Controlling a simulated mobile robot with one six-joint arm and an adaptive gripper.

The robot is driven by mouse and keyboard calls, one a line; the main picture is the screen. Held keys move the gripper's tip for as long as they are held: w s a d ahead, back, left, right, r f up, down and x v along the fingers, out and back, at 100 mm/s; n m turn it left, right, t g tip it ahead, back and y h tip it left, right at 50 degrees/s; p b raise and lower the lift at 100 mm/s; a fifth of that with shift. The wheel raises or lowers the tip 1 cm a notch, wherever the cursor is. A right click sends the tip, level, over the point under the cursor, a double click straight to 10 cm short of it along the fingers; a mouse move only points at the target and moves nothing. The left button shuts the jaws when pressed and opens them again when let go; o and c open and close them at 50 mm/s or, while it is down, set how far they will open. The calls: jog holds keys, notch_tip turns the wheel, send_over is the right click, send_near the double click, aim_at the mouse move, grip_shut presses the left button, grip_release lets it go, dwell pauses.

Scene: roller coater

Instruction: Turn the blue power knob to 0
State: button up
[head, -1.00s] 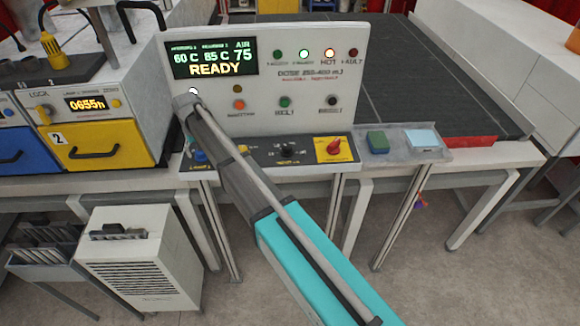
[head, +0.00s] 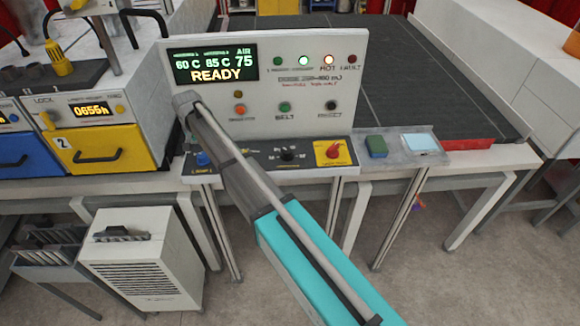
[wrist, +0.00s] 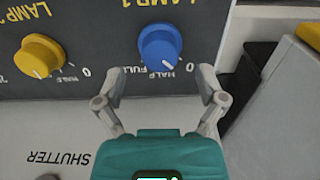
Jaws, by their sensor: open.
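The blue power knob (wrist: 160,46) sits on a dark panel in the wrist view, under a yellow "LAMP 1" label. Its white pointer mark faces the lower right, near the "FULL" and "HALF" lettering. My gripper (wrist: 160,92) is open and empty, with its two fingers spread to either side just below the knob, apart from it. In the head view the blue knob (head: 202,159) shows at the left end of the sloped control panel (head: 262,160). My arm hides part of that panel, and the gripper cannot be made out there.
A yellow knob (wrist: 39,56) is beside the blue one in the wrist view. The head view shows a red knob (head: 333,151) on a yellow plate, a black knob (head: 288,154), and an upright display panel (head: 305,75) reading READY. A conveyor (head: 400,65) lies behind.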

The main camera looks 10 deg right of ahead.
aim_at(202, 155)
jog(key=shift+r+p, duration=5.3)
jog(key=shift+r, duration=0.3)
jog(key=s+d+f+b, duration=0.3)
jog(key=s+d, duration=0.1)
jog(key=d, duration=0.6)
jog(key=s+d+f+b, duration=0.4)
jog(key=s+d, duration=0.1)
jog(key=d, duration=0.4)
jog(key=s+d+f+b, duration=0.4)
jog(key=d, duration=0.6)
jog(key=shift+s+d+f, duration=0.25)
jog(key=shift+d, duration=0.05)
jog(key=s+d+f+b, duration=0.5)
jog(key=s+d, duration=0.4)
jog(key=s, duration=0.1)
jog(key=shift+d+f+b, duration=0.15)
jog(key=shift+d+b, duration=0.1)
jog(key=shift+b, duration=0.15)
